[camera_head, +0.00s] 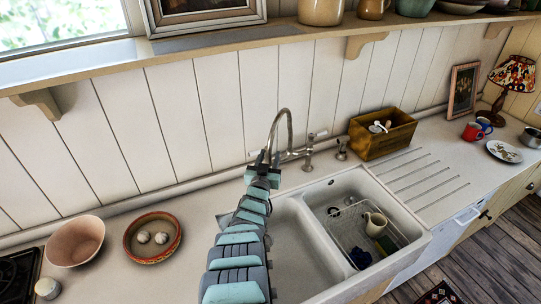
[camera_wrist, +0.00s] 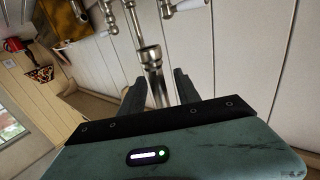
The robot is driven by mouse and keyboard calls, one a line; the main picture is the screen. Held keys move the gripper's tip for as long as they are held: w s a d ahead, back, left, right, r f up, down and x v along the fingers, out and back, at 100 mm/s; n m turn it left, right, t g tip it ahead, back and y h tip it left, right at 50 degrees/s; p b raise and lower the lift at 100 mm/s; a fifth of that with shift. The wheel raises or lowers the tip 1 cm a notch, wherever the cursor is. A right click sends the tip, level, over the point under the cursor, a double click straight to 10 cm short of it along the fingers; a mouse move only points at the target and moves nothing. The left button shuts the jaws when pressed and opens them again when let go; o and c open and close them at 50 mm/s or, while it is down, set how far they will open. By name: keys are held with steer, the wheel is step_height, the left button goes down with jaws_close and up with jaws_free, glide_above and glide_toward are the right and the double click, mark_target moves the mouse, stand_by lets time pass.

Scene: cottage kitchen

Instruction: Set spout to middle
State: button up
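The metal tap spout (camera_head: 289,126) rises behind the double sink and arches over to the left and forward. Its free end drops to my gripper (camera_head: 264,160), above the back left of the left basin (camera_head: 300,240). In the wrist view, the spout end (camera_wrist: 151,58) shows in line with the gap between the two fingers of my gripper (camera_wrist: 160,88). The fingers are apart, with visible room beside the spout. Whether either finger touches it I cannot tell. My arm hides part of the left basin.
The right basin (camera_head: 403,214) holds a wire rack with a cream jug (camera_head: 375,224). A wooden box (camera_head: 382,136) stands right of the taps. A pink bowl (camera_head: 75,241) and a brown dish (camera_head: 152,258) with garlic sit on the left counter. A shelf (camera_head: 180,48) runs above.

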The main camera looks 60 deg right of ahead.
steer(key=shift+x, duration=1)
jaws_close()
stand_by(0.9)
